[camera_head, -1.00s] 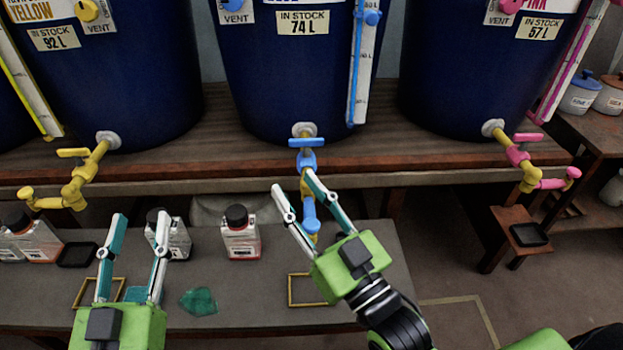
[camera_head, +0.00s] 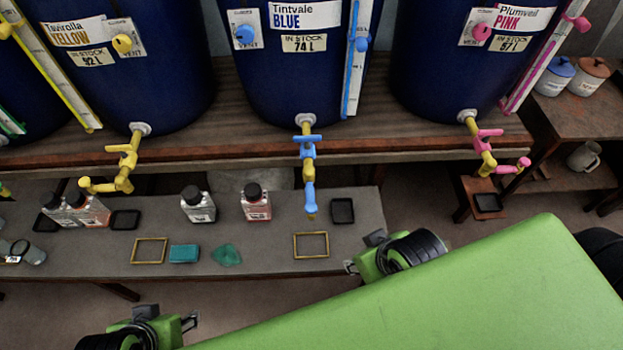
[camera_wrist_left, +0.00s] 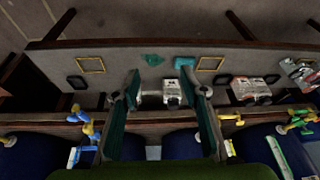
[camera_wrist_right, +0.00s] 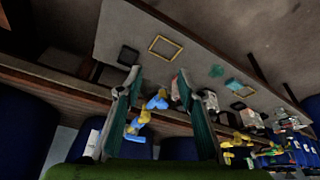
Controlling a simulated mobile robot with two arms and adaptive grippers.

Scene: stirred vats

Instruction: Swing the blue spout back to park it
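The blue spout (camera_head: 309,195) hangs below the blue vat's (camera_head: 290,75) tap and points forward over the bench, to the left of a small black tray and above a brass frame. Its blue tap handle (camera_head: 305,139) sits crosswise above it. In the right wrist view the spout (camera_wrist_right: 156,103) shows between the fingers but beyond them, not gripped. My right gripper (camera_wrist_right: 159,74) is open and empty. My left gripper (camera_wrist_left: 160,73) is open and empty, with a bottle seen beyond its fingers. In the head view the fingers of both grippers are largely hidden or out of frame.
The yellow spout (camera_head: 105,186) and pink spout (camera_head: 505,167) flank the blue one. My green arm covers the lower right.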

